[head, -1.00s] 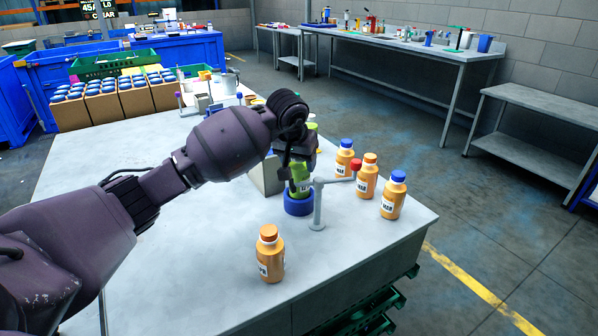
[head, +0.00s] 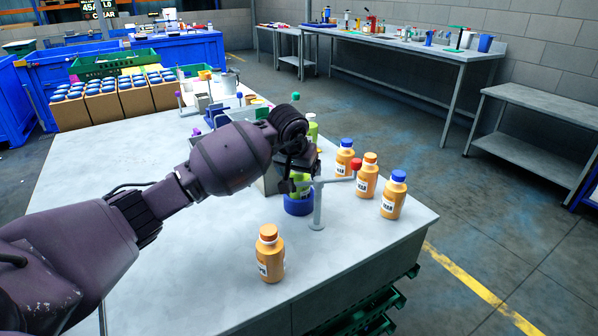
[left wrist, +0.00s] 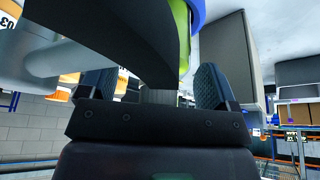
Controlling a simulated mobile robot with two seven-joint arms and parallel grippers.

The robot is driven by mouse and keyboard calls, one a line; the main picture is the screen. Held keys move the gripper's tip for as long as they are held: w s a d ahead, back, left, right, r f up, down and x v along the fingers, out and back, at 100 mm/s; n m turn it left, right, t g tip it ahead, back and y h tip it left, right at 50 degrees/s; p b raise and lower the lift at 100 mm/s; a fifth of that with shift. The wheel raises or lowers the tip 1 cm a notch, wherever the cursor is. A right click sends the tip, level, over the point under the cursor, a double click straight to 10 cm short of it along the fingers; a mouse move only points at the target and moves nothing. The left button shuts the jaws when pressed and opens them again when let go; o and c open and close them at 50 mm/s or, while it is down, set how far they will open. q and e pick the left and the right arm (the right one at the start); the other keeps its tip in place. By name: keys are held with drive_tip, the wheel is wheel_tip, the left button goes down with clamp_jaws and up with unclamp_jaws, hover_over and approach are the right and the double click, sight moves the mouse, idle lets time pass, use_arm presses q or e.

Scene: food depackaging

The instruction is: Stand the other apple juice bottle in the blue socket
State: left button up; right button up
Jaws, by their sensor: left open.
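The blue socket (head: 298,205) stands on the table, left of the grey post with a red knob. A green bottle (head: 304,181) stands in it, mostly hidden behind my left gripper (head: 293,184). The gripper is open, low beside the bottle's body; I cannot tell whether it touches it. In the left wrist view its two fingers (left wrist: 152,86) are spread apart, with the green bottle (left wrist: 180,36) and blue socket (left wrist: 197,12) at the top, partly covered by a dark curved part. Another yellow-green bottle (head: 312,130) shows behind the gripper. My right gripper is out of view.
The grey post (head: 318,205) with its red knob (head: 356,164) is close right of the gripper. Orange bottles stand at right, one blue-capped (head: 393,196), and one orange-capped bottle (head: 270,255) stands in front. The left part of the table (head: 110,200) is clear.

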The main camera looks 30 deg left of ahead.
use_arm(q)
drive_tip(key=shift+r, duration=0.15)
drive_tip(key=v, duration=1.2)
drive_tip(key=shift+p, duration=0.35)
